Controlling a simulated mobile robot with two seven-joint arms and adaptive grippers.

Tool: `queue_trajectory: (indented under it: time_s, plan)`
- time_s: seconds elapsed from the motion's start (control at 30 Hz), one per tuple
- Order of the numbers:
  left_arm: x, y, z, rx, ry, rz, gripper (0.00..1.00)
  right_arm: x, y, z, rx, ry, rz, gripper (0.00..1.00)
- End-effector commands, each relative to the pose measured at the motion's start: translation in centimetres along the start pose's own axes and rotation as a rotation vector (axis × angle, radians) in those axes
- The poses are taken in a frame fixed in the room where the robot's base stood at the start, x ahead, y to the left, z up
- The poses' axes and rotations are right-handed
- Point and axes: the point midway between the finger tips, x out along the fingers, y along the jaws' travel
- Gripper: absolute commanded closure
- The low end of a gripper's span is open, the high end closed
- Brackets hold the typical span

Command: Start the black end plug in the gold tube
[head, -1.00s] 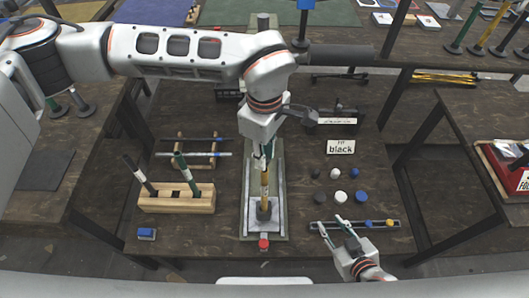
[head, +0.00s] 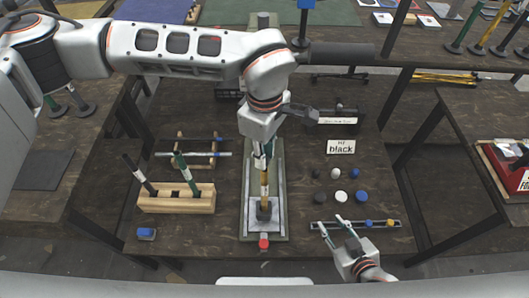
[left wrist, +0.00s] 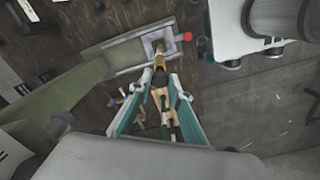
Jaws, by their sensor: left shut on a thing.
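The gold tube (head: 264,185) stands upright at the near end of the press bed, its foot in a grey square block (head: 264,211). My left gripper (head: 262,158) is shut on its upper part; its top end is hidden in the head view. In the left wrist view the gold tube (left wrist: 159,75) runs between the teal-padded fingers (left wrist: 155,92), with dark and white parts nearer the camera. Two dark plugs, one at the back (head: 316,174) and one in front (head: 320,196), stand on the table to the right. My right gripper (head: 333,229) is open, fingers apart, at the front right.
White plugs (head: 341,196) and blue plugs (head: 361,196) stand beside the dark ones, near a sign reading "black" (head: 341,147). A rail (head: 377,225) with small blue and gold pieces lies by my right gripper. A wooden rack (head: 176,204) holds tubes at left.

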Motion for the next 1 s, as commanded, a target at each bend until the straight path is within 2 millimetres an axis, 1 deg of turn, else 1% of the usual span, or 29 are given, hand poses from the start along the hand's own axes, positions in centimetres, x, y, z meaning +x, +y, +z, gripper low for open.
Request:
queue_trajectory:
  time_s: [1.0]
  plan:
    - [0.01,0.01,0.0,0.001,0.0,0.0,0.9,0.32,-0.21,0.89,0.001,-0.007,-0.002,0.69]
